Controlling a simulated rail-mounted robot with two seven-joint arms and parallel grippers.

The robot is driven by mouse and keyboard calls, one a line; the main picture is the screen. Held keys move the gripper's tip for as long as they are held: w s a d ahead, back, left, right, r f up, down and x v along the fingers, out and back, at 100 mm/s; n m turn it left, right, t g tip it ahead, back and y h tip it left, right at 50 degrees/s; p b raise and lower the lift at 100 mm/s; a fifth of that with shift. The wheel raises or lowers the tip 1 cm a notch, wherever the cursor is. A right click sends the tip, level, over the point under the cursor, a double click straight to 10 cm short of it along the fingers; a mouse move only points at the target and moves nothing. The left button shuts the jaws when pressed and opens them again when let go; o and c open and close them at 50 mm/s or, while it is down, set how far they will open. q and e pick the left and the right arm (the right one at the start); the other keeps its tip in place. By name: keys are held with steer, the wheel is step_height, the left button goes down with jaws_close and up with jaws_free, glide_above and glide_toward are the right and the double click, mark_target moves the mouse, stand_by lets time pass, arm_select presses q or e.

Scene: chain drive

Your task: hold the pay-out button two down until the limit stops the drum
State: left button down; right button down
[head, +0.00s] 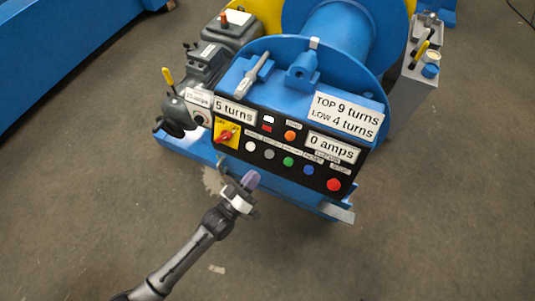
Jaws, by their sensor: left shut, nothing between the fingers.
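The blue drum (345,42) stands behind a black control panel (262,133). The panel has a lower row of buttons: a white button (250,146), a grey button (269,154), a green button (288,162) and a blue button (308,170). Their small labels are too small to read, so I cannot tell which is pay-out two. A display (234,109) reads 5 turns and another (331,148) reads 0 amps. A card (345,115) reads top 9 turns, low 4 turns. My left gripper (250,181) is shut and empty, below the white button and apart from it. My right gripper is out of view.
A red button (334,185) sits at the panel's lower right, an orange one (290,136) above the row. A red rotary switch (226,135) on yellow is at the left. Grey motor housings (207,62) stand left of the drum. The floor (430,220) in front is clear.

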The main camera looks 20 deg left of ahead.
mark_target(269, 154)
arm_select(q)
steer(key=shift+a+r, duration=0.3)
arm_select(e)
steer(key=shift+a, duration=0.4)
arm_select(q)
steer(key=shift+f, duration=0.1)
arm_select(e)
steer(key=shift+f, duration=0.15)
